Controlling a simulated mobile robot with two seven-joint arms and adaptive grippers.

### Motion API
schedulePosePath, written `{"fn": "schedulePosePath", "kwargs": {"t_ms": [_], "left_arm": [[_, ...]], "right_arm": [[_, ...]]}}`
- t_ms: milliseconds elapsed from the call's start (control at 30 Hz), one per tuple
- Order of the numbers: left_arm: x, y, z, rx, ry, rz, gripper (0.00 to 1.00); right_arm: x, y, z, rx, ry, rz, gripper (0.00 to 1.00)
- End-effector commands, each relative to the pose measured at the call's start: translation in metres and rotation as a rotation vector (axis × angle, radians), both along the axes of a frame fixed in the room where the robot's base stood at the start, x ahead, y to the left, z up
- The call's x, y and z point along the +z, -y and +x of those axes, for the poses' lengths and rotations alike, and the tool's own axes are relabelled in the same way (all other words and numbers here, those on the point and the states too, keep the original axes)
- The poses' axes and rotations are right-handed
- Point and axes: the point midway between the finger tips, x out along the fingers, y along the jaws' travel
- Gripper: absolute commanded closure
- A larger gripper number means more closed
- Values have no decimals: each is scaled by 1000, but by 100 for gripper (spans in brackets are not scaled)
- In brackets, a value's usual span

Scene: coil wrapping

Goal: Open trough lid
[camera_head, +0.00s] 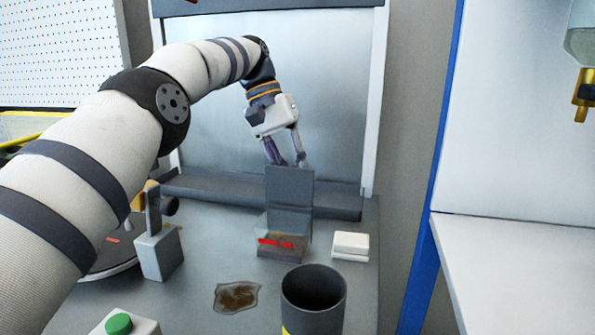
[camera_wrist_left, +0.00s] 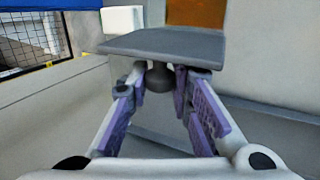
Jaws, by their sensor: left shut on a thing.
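The trough (camera_head: 280,246) is a small clear box with red marks on its front, standing on the grey worktop. Its grey lid (camera_head: 289,186) stands raised, roughly upright, above the trough's back. In the left wrist view the lid (camera_wrist_left: 165,46) shows as a grey plate with a dark round knob (camera_wrist_left: 160,78) on its underside or outer face. My left gripper (camera_head: 286,162) is behind the lid's top, and its purple-padded fingers (camera_wrist_left: 165,82) are shut on the knob. The fingertips are partly hidden by the lid in the head view.
A white block (camera_head: 350,246) sits right of the trough. A dark open cylinder (camera_head: 313,290) stands in front, beside a brown puddle-like patch (camera_head: 237,296). A grey stand (camera_head: 158,250) and a green button (camera_head: 118,324) are at left. A dark ledge (camera_head: 338,200) runs behind.

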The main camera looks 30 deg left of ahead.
Motion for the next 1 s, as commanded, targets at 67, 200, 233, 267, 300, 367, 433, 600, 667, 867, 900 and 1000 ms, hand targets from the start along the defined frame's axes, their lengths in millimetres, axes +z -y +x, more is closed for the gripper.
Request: {"fn": "schedulePosePath", "kwargs": {"t_ms": [67, 200, 233, 267, 300, 367, 433, 600, 667, 867, 900, 1000], "left_arm": [[-2, 1, 0, 0, -6, -2, 100], [-2, 1, -1, -2, -9, -2, 100], [-2, 1, -1, -2, -9, -2, 100], [-2, 1, -1, -2, -10, -2, 100], [-3, 1, -1, -2, -10, -2, 100], [-3, 1, -1, -2, -11, -2, 100], [-3, 1, -1, -3, -12, -3, 71], [-2, 1, -1, -2, -10, -2, 60], [-2, 1, -1, -2, -9, -2, 60], [-2, 0, -1, -1, -8, -1, 60], [-1, 0, -1, -2, -8, -1, 60], [2, 1, 1, -1, 14, 4, 60]], "right_arm": [[-1, 0, -1, 0, -2, 0, 60], [-1, 0, -1, 0, -2, 0, 60], [-1, 0, -1, 0, -2, 0, 60], [-1, 0, -1, 0, -2, 0, 60], [-1, 0, -1, 0, -2, 0, 60], [-1, 0, -1, 0, -2, 0, 60], [-1, 0, -1, 0, -2, 0, 60], [-1, 0, -1, 0, -2, 0, 60], [-1, 0, -1, 0, -1, 0, 60], [0, 0, 0, 1, -1, 0, 60], [0, 0, 0, 1, -1, 0, 60], [2, 0, 2, 1, 7, 0, 60]]}}
